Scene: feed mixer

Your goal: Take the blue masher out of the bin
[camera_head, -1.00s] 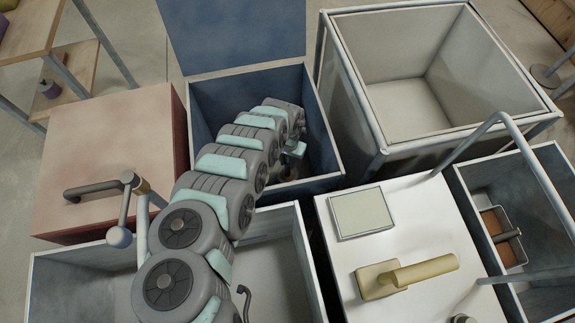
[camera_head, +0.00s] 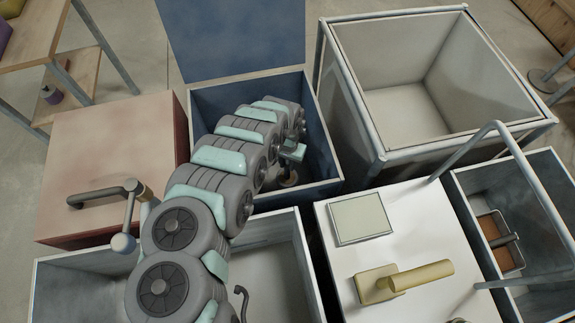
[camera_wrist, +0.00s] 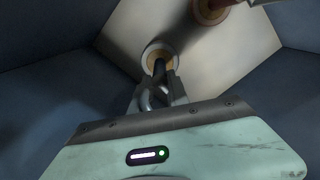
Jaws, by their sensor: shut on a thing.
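The blue bin (camera_head: 325,160) stands open at the back centre in the head view, its lid raised behind it. My arm reaches into it. My gripper (camera_wrist: 160,88) is inside the bin, shut on the dark upright handle of a masher (camera_wrist: 159,66). Below the jaws a round tan and pale end shows against the bin floor; I cannot tell if it touches the floor. The handle's blue is hard to make out in this shade. A second tool (camera_wrist: 209,12) with a reddish handle and a similar round end is at the top right of the wrist view.
A large open pale bin (camera_head: 385,95) stands right of the blue bin. A closed reddish box (camera_head: 105,150) is to the left. A white-topped unit (camera_head: 350,280) with a tan handle and an open tray box (camera_head: 560,210) are at the front right.

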